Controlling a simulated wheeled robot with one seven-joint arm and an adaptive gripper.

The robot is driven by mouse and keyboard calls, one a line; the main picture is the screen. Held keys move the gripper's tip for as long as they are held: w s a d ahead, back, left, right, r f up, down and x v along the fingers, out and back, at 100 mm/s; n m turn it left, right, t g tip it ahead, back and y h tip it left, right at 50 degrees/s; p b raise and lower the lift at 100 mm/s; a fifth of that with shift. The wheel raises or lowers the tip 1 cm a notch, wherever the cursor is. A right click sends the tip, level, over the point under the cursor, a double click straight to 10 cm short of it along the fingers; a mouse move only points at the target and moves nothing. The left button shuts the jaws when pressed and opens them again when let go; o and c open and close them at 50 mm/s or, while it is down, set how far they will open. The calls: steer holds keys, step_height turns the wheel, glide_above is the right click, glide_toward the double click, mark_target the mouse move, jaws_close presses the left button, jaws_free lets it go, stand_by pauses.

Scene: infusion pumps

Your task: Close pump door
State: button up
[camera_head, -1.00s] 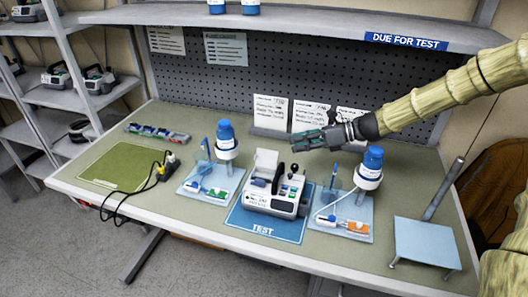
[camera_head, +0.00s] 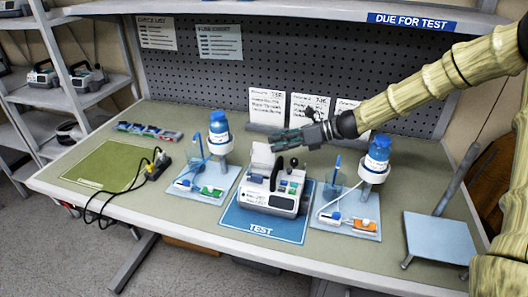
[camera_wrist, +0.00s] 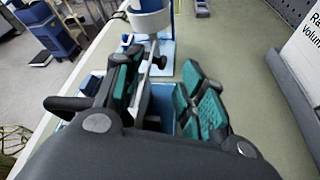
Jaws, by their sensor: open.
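The white pump (camera_head: 270,200) stands on the blue TEST mat (camera_head: 250,228) in the head view. Its light door panel (camera_head: 262,157) stands raised at the back left, so the door looks open. A dark handle rises beside it. My gripper (camera_head: 281,139) reaches in from the right, above and behind the pump, with its tips close to the door's top right. Whether they touch it is unclear. In the wrist view my gripper (camera_wrist: 165,85) is open, its two teal fingers apart with nothing clearly held. The pump's door cannot be made out surely there.
A blue-capped bottle on a stand (camera_head: 219,135) is left of the pump, and another (camera_head: 377,155) is right. White cards (camera_head: 266,106) stand behind. A cable and plugs (camera_head: 155,165) lie beside the green mat (camera_head: 108,165). A tilted-post stand (camera_head: 437,238) is at right.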

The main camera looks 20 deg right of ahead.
mark_target(264, 145)
steer(key=b+x, duration=0.2)
steer(key=x, duration=0.1)
steer(key=shift+w+a+f+b, duration=0.1)
steer(key=shift+a+f+b, duration=0.1)
steer(key=shift+f+b, duration=0.15)
steer(key=shift+w+a+b, duration=0.35)
steer(key=shift+a+b, duration=0.2)
steer(key=shift+a, duration=0.2)
jaws_close()
